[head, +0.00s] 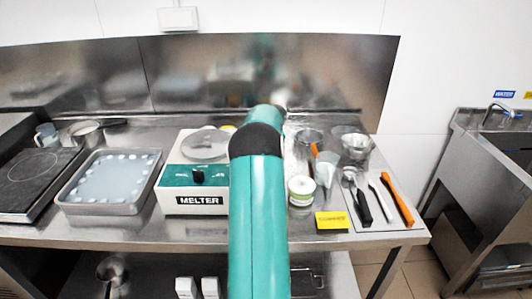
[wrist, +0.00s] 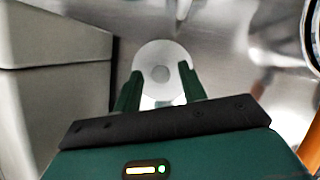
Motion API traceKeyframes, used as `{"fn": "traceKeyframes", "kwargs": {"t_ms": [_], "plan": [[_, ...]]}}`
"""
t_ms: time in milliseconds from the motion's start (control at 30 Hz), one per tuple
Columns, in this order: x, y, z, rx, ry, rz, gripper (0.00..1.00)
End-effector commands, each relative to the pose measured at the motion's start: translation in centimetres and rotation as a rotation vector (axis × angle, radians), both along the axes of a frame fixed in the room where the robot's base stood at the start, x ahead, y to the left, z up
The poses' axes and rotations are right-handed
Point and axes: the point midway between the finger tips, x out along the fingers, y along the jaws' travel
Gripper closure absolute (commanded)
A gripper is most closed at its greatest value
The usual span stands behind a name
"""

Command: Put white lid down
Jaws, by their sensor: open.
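The white lid (wrist: 151,59) is a round disc with a small greyish round centre. In the wrist view it lies flat between and just beyond the fingers of my gripper (wrist: 160,76). The fingers are apart, one on each side of the lid. I cannot tell whether they touch it, or how close it is to the steel surface. In the head view my arm covers the gripper, and I do not see the white lid there.
The melter (head: 197,200) stands left of my arm, beside a tray (head: 98,208). At right are a round tub (head: 301,191), a yellow sign (head: 332,221), a steel bowl (head: 357,148) and several utensils. The wrist view shows a grey box wall (wrist: 55,60) close at left.

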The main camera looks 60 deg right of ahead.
Motion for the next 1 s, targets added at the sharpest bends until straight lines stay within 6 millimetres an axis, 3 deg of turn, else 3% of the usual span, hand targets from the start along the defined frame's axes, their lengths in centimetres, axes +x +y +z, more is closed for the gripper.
{"fn": "traceKeyframes", "kwargs": {"t_ms": [500, 700, 1000], "plan": [[-2.9, 2.4, 9.2, -0.002, -0.001, 0.000, 0.59], [-3.4, 2.9, 10.8, 0.000, 0.000, 0.000, 0.59], [-3.1, 3.3, 11.1, -0.004, 0.002, 0.018, 0.59]]}}
